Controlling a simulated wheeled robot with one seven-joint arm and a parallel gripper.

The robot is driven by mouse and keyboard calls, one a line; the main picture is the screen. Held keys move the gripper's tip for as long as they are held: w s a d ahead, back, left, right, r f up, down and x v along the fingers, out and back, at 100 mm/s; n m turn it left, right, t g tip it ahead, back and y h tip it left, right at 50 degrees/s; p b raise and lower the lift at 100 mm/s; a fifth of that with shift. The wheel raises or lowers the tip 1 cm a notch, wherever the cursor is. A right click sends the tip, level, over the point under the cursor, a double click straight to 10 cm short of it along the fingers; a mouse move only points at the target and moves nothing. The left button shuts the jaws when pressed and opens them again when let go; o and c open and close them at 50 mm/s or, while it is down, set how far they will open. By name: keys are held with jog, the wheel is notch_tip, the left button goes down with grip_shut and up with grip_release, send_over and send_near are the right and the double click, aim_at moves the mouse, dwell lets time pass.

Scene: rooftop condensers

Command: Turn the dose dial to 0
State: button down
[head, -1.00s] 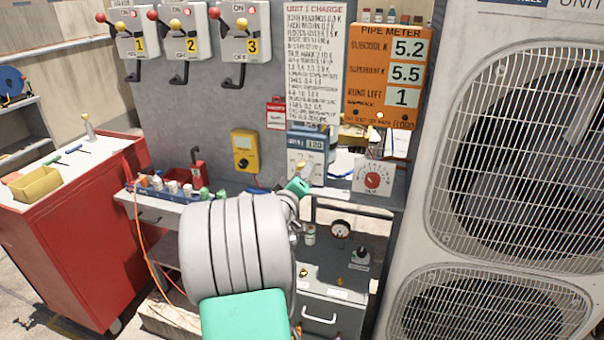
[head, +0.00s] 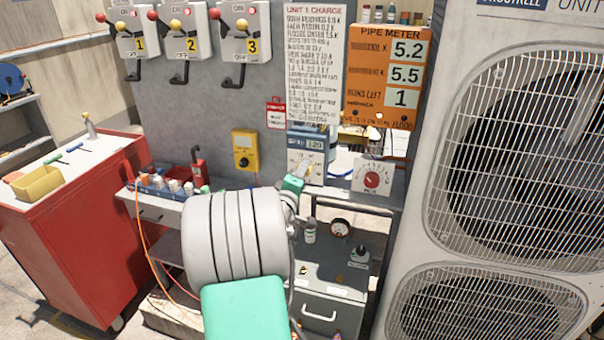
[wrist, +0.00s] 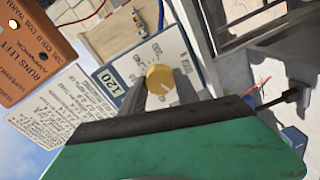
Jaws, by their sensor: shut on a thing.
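The dose dial is a round yellow knob (wrist: 159,78) with a pale mark on its face. It sits on the white, marked front of a blue box (head: 307,141) whose small display reads 120. In the wrist view the box (wrist: 113,80) is tilted. My gripper (wrist: 162,88) is shut on the knob, with one grey finger on each side. In the head view my green gripper (head: 296,180) reaches the box front from the lower left, and the knob is small and partly covered. I cannot read which number the mark faces.
A white panel with a red dial (head: 372,180) stands just right of the box. An orange pipe meter (head: 386,75) is above. The shelf holds bottles, and a large condenser (head: 500,180) closes the right side.

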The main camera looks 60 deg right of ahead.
jog(key=c, duration=0.9)
grip_release()
jog(key=s+a+b, duration=0.1)
jog(key=a, duration=0.6)
jog(key=shift+a+b, duration=0.3)
jog(key=shift+a, duration=0.05)
jog(key=shift+s, duration=0.1)
